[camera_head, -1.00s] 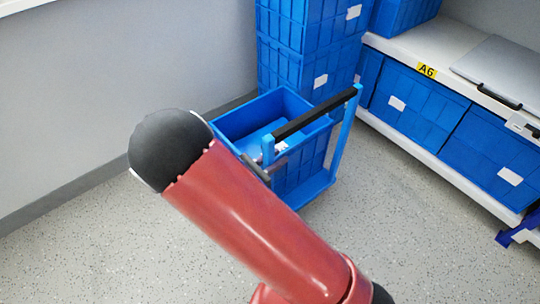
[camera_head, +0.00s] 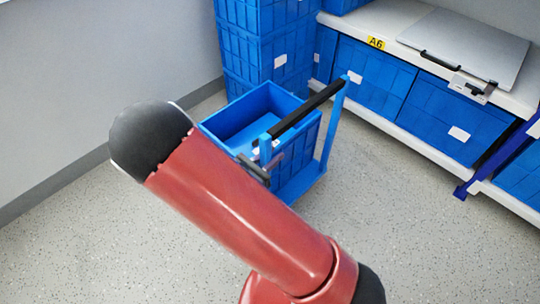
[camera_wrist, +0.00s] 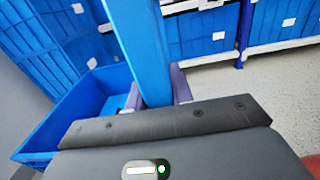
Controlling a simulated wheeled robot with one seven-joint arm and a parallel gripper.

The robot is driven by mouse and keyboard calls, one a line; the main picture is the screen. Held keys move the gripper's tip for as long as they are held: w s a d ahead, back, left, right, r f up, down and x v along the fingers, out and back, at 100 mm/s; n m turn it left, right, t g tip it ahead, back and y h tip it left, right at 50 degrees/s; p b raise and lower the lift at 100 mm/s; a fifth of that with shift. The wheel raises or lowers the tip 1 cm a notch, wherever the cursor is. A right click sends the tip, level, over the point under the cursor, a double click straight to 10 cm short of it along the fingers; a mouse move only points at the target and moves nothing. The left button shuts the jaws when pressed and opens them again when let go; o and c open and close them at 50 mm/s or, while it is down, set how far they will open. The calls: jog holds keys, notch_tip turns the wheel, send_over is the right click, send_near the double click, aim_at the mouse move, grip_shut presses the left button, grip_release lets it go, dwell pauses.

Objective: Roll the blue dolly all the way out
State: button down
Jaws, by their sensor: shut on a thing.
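The blue dolly (camera_head: 312,185) stands on the floor in the head view, carrying an open blue crate (camera_head: 225,122). Its handle has two light-blue posts and a black top bar (camera_head: 308,108). My gripper (camera_wrist: 157,88) is shut on the near left post (camera_wrist: 138,45) of the handle, with one finger on each side of it in the wrist view. In the head view my gripper (camera_head: 256,168) shows as a dark piece at that post, partly hidden behind my red arm. The dolly's left and near lower parts are hidden by the arm.
A white shelf (camera_head: 400,40) labelled A6 with blue bins (camera_head: 372,75) runs along the right. A grey wall is on the left. The floor (camera_head: 400,240) at front right is clear.

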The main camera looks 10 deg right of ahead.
jog(key=shift+s+d+f, duration=0.1)
jog(key=shift+s+d, duration=0.05)
jog(key=shift+s, duration=0.1)
jog(key=c, duration=1.2)
grip_release()
jog(key=shift+s+a, duration=0.1)
jog(key=shift+a, duration=0.15)
jog(key=v, duration=0.7)
jog(key=shift+s+b, duration=0.15)
jog(key=shift+b, duration=0.15)
jog(key=shift+a, duration=0.15)
